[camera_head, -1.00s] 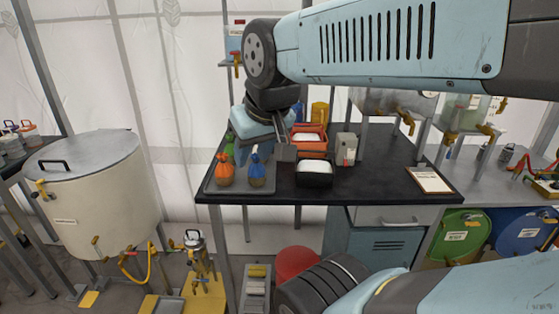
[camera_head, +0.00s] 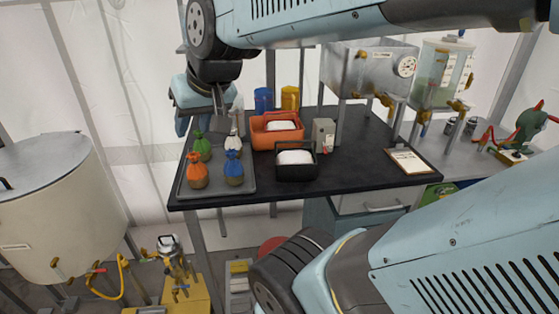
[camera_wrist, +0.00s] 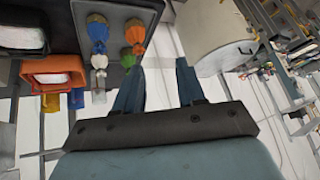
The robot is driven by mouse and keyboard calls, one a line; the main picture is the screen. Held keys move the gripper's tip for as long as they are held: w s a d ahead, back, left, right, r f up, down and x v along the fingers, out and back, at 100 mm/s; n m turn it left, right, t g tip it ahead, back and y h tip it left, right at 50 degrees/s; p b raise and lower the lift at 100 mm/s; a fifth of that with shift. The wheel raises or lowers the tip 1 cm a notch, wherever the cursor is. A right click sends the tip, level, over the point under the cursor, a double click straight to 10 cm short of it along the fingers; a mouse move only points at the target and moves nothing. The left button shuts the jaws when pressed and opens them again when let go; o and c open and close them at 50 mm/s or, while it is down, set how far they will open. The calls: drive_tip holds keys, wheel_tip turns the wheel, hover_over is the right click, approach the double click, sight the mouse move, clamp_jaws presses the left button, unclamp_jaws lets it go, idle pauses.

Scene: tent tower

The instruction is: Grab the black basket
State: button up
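The black basket (camera_head: 297,170) stands upright on the black table, near its front edge, with a white filling inside. It also shows at the upper left of the wrist view (camera_wrist: 20,52), partly cut off by the picture edge. My gripper (camera_wrist: 158,68) is open, and nothing shows between its fingers. In the head view it hangs above the left back part of the table, left of and higher than the basket, apart from it.
An orange basket (camera_head: 264,138) stands just behind the black basket. Several tied colored bags, one blue (camera_head: 234,168), stand on a grey tray (camera_head: 218,192) to the left. A small grey box (camera_head: 323,135) and a clipboard (camera_head: 410,161) are to the right. A metal tank (camera_head: 365,72) stands behind.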

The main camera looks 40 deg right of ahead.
drive_tip(key=w+d+r+m+t, duration=0.1)
drive_tip(key=w+r+m+t, duration=0.15)
drive_tip(key=w, duration=0.55)
drive_tip(key=w+r+m+t, duration=0.1)
drive_tip(key=w+m+t, duration=0.15)
drive_tip(key=w, duration=0.65)
drive_tip(key=w+d+f+m+h, duration=0.1)
drive_tip(key=w+d+m+h, duration=0.4)
drive_tip(key=w+d+m, duration=0.25)
drive_tip(key=w+d+f+m+g+h, duration=0.1)
drive_tip(key=w+d+f+m+h, duration=0.1)
drive_tip(key=d+f+m+h, duration=0.35)
drive_tip(key=m+g+h, duration=0.2)
drive_tip(key=m+g, duration=0.6)
drive_tip(key=g, duration=1)
approach(291, 142)
drive_tip(key=x, duration=0.4)
drive_tip(key=shift+s+d+f, duration=0.2)
drive_tip(key=shift+s+f, duration=0.05)
drive_tip(key=shift+f, duration=0.05)
drive_tip(key=shift+x, duration=2.65)
drive_tip(key=shift+w+d+r, duration=0.1)
drive_tip(key=shift+r, duration=0.05)
